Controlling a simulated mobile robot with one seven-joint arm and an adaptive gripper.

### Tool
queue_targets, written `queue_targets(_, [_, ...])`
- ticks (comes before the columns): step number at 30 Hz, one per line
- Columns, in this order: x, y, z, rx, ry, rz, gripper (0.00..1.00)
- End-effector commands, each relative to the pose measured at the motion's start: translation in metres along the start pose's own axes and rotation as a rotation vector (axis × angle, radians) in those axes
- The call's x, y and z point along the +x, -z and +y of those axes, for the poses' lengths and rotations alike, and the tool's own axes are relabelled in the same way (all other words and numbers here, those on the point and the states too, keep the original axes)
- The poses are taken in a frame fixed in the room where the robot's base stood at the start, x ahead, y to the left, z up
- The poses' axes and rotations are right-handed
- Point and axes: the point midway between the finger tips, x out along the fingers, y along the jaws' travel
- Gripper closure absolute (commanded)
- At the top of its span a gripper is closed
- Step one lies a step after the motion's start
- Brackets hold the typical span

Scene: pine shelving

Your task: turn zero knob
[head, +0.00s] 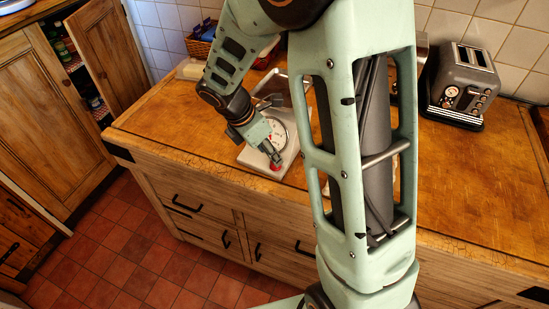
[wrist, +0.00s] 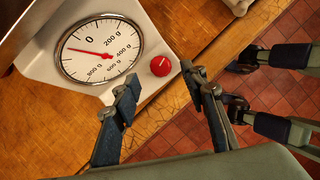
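A white kitchen scale (head: 286,161) with a round dial (wrist: 102,50) stands near the front edge of the wooden worktop. Its red zero knob (wrist: 160,66) sits at the lower right of the dial in the wrist view, with a small white line on its face. The red dial needle points left of the 0 mark. My gripper (wrist: 160,86) is open, its two fingertips on either side of the knob and apart from each other. I cannot tell whether either touches it. In the head view the knob (head: 276,167) shows just below my gripper (head: 272,157).
A metal pan (head: 270,88) rests on top of the scale. A dark toaster (head: 461,85) stands at the back right, and a wicker basket (head: 198,43) at the back left. The worktop left of the scale is clear. Drawers with black handles (head: 226,239) are below.

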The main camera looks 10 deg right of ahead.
Motion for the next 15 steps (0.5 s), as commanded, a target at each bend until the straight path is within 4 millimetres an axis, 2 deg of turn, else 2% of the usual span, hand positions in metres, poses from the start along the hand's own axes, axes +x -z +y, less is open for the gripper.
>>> queue_targets(1, [0.011, 0.001, -0.001, 0.000, 0.003, 0.001, 0.60])
queue_targets(6, [0.035, 0.001, 0.000, 0.002, 0.001, 0.001, 0.60])
queue_targets(10, [0.045, 0.000, 0.000, 0.001, 0.000, 0.000, 0.60])
queue_targets(15, [0.048, 0.000, 0.001, 0.002, -0.002, 0.000, 0.60])
